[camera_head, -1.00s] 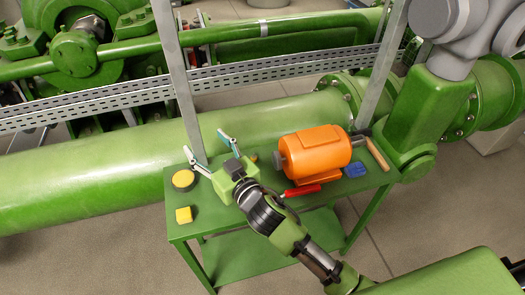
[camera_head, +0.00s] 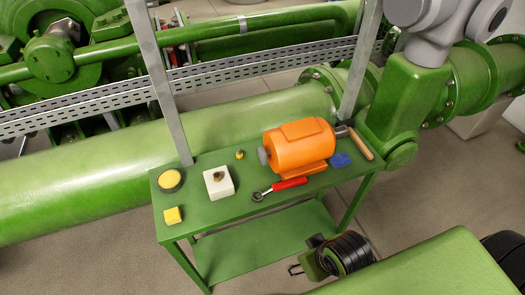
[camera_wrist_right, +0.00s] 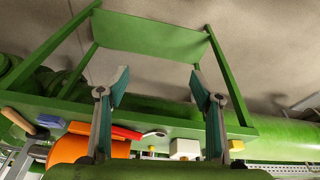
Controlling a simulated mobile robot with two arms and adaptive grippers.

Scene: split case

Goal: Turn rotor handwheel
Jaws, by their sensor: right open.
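No part is plainly a handwheel. The orange motor (camera_head: 300,146) lies on the green bench with a grey round knob (camera_head: 263,156) at its left end. At the upper left, a green machine has a round hub (camera_head: 50,58). My right gripper (camera_wrist_right: 160,85) is open and empty in the right wrist view, its two fingers wide apart with the bench behind them. My left gripper is not in view.
The bench (camera_head: 225,212) also holds a white block (camera_head: 219,182) with a brass fitting, a yellow-topped disc (camera_head: 169,180), a yellow block (camera_head: 173,215), a red-handled wrench (camera_head: 289,184), a blue piece (camera_head: 340,160) and a wooden handle (camera_head: 361,144). Grey posts rise behind it.

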